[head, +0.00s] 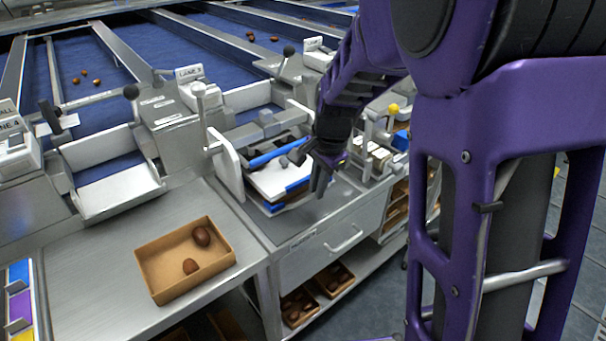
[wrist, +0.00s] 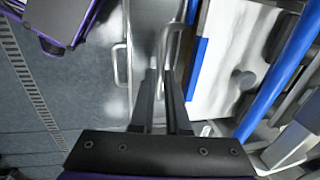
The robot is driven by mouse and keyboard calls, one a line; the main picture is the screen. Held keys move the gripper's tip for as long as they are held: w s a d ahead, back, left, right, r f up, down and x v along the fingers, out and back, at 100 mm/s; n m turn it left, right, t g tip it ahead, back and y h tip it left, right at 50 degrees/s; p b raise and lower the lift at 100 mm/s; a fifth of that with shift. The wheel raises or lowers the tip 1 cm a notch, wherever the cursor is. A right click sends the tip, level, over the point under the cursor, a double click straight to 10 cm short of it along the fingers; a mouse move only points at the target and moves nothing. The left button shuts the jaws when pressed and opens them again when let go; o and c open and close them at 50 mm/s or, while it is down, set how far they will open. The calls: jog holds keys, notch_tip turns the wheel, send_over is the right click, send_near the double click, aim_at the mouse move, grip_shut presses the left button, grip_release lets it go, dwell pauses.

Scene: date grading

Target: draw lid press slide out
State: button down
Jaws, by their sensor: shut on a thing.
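The lid press slide is a white plate (head: 272,182) with blue edging, lying in the press on the steel bench. It also shows in the wrist view as a white plate (wrist: 222,65) with a dark round knob and a blue strip along its near side. My gripper (head: 318,184) points down at the front edge of the slide. In the wrist view my gripper (wrist: 165,78) is shut on a thin metal handle (wrist: 169,38) beside the slide's blue strip. The fingers hide part of the handle. A blue bar (wrist: 283,75) runs over the plate's far side.
A drawer with a bar handle (head: 344,239) is below the press. A cardboard tray (head: 160,291) with two dates sits on the left bench. A white upright panel (head: 226,165) borders the press. A yellow-knobbed lever (head: 393,109) stands to the right. Open floor lies before the bench.

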jog(key=s+d, duration=0.5)
jog(key=s, duration=0.2)
jog(key=shift+s, duration=0.15)
jog(key=c, duration=1.2)
grip_release()
jog(key=shift+s+d, duration=0.1)
